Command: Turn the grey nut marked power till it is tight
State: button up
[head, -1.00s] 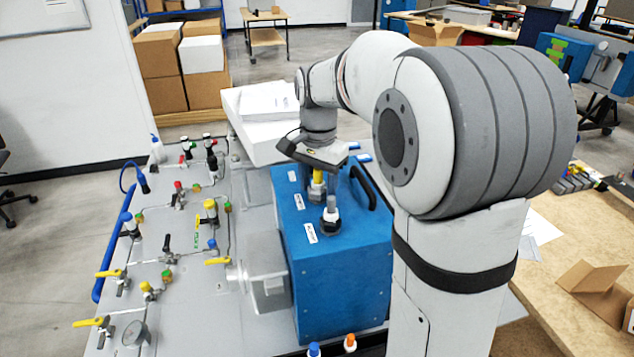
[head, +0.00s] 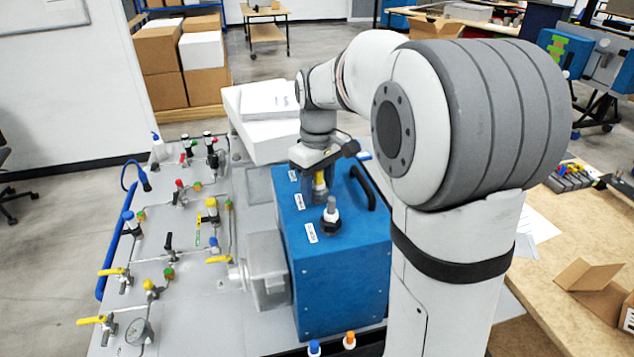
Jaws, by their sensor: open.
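A blue analyser box (head: 345,280) stands on the grey panel, with white labels and connectors along its top. The nearest connector is a dark nut (head: 331,224) with a white collar and a grey stem upright in it. Behind it is a connector with a yellow part (head: 319,181), partly covered by my gripper. My gripper (head: 318,194) points down over the rear part of the box top, its fingers open around or beside the yellow connector; I cannot tell whether they touch it. The label lettering is too small to read, so I cannot tell which nut is marked power.
A black handle (head: 363,188) rises from the box top, right of the connectors. The grey panel (head: 195,270) at left carries several valves and a gauge. White boxes (head: 262,120) stand behind; a wooden table (head: 560,250) is at right.

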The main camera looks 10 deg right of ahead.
jog(key=n, duration=0.5)
jog(key=shift+n, duration=0.4)
jog(key=c, duration=0.9)
jog(key=m, duration=0.4)
jog(key=shift+m+p, duration=0.3)
jog(key=shift+p, duration=0.05)
jog(key=m, duration=0.5)
jog(key=o, duration=0.9)
jog(key=shift+m, duration=0.3)
jog(key=shift+r, duration=0.1)
